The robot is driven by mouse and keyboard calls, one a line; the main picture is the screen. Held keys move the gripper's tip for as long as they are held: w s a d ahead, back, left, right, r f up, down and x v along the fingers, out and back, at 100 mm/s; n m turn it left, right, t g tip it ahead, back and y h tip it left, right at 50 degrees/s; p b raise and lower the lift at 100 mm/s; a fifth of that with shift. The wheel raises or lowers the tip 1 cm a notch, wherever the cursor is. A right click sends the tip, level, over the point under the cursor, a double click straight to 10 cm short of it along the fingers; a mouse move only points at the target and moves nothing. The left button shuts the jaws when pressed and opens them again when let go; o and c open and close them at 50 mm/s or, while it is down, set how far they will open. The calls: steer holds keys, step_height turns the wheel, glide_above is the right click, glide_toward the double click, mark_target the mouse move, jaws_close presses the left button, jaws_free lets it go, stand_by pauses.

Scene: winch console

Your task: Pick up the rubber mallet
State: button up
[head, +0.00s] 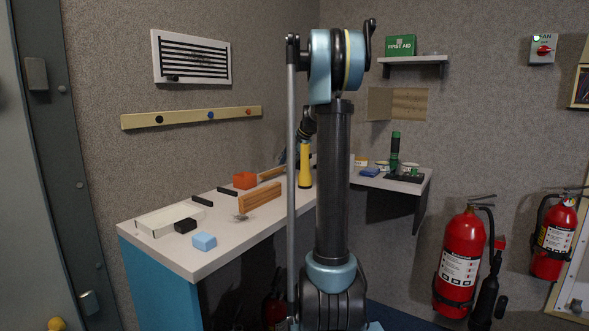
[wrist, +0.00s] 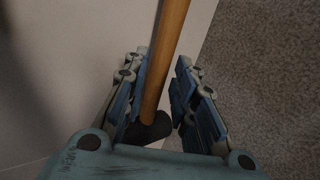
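The rubber mallet shows in the wrist view, with a long wooden handle (wrist: 165,60) and a dark head (wrist: 149,129). The handle runs from the top edge down between the fingers of my gripper (wrist: 165,70). The head is close to the palm, which hides its lower part. My gripper is open, with a finger on each side of the handle. The handle is nearer the left finger; I cannot tell whether it touches. In the head view my arm hides most of this area, and the gripper is not clear.
The grey worktop (head: 190,248) meets a textured wall. A green-black device (head: 395,150) stands farther right.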

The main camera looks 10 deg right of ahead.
steer(key=x, duration=0.3)
steer(key=shift+d+r, duration=0.1)
jaws_close()
steer(key=shift+r, duration=0.1)
